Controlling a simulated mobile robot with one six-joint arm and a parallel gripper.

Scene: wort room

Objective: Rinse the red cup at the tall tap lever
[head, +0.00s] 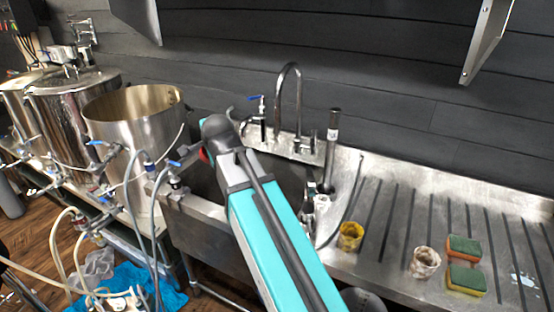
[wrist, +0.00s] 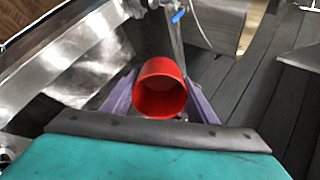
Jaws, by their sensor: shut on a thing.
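The red cup (wrist: 161,88) sits between the two purple fingers of my gripper (wrist: 160,97) in the wrist view. My gripper is shut on it, and its open mouth faces the camera. In the head view only a sliver of the red cup (head: 204,155) shows past the end of my arm, over the left part of the sink. The tall curved tap (head: 288,95) stands at the back of the sink, with a blue-tipped lever (head: 256,99) on its left. A blue lever (wrist: 178,16) shows above the cup in the wrist view; I cannot tell which fitting it belongs to.
Steel kettles (head: 137,130) with valves and hoses stand left of the sink. The drainboard (head: 390,215) on the right holds a yellow cup (head: 350,236), a whitish cup (head: 425,263) and two sponges (head: 465,264). A dark upright tube (head: 332,145) stands right of the tap.

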